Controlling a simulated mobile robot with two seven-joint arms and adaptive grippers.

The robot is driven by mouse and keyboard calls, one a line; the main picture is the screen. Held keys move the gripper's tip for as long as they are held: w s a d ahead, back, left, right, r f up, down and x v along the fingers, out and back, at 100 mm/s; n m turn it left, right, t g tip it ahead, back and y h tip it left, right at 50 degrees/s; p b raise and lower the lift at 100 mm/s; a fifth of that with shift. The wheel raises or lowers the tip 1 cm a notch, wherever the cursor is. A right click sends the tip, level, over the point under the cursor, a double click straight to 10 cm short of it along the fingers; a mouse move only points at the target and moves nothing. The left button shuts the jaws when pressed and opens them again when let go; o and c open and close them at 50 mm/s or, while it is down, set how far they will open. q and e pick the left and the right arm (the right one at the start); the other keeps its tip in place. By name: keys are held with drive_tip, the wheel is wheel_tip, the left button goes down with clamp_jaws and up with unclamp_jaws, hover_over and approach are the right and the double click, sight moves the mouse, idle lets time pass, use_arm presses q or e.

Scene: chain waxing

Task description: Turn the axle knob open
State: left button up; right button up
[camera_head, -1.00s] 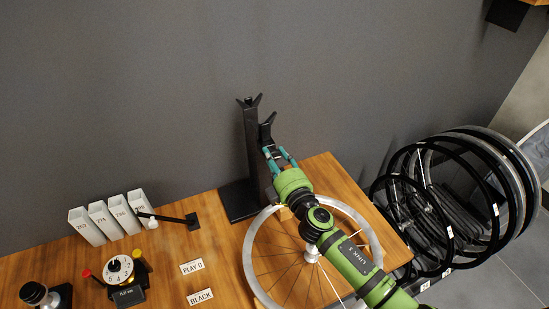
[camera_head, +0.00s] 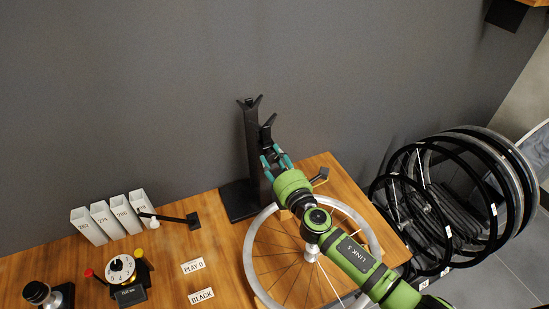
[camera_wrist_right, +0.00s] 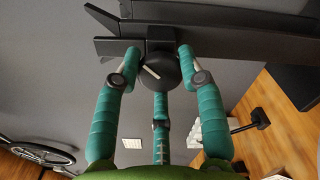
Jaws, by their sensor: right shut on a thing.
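The axle knob (camera_wrist_right: 160,72) is round and black, with a pale line across its face that slants in the right wrist view. It sits on the black upright stand (camera_head: 252,145) at the back of the bench. My right gripper (camera_head: 273,157) reaches the stand from the front right. In the right wrist view its teal fingers (camera_wrist_right: 158,85) are around the knob, one on each side and one below, shut on it. In the head view my fingers hide the knob. My left gripper is in neither view.
A spoked wheel (camera_head: 262,285) lies on the wooden bench beneath my right arm. Several white numbered boxes (camera_head: 88,228), a dial device (camera_head: 122,268) and label plates (camera_head: 193,265) are at the left. Black wheels (camera_head: 445,200) stand in a rack at the right.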

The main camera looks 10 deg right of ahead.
drive_tip(key=n+p, duration=0.1)
drive_tip(key=n, duration=0.3)
drive_tip(key=shift+d+n, duration=0.15)
drive_tip(key=shift+n, duration=0.15)
drive_tip(key=n+p, duration=0.1)
drive_tip(key=n, duration=0.3)
drive_tip(key=shift+r, duration=0.15)
drive_tip(key=shift+w+r+n, duration=0.1)
drive_tip(key=shift+n, duration=0.2)
drive_tip(key=o, duration=1.1)
drive_tip(key=shift+o, duration=0.2)
drive_tip(key=shift+s, duration=0.3)
drive_tip(key=s+d, duration=0.2)
drive_tip(key=s, duration=0.9)
drive_tip(key=shift+s, duration=0.2)
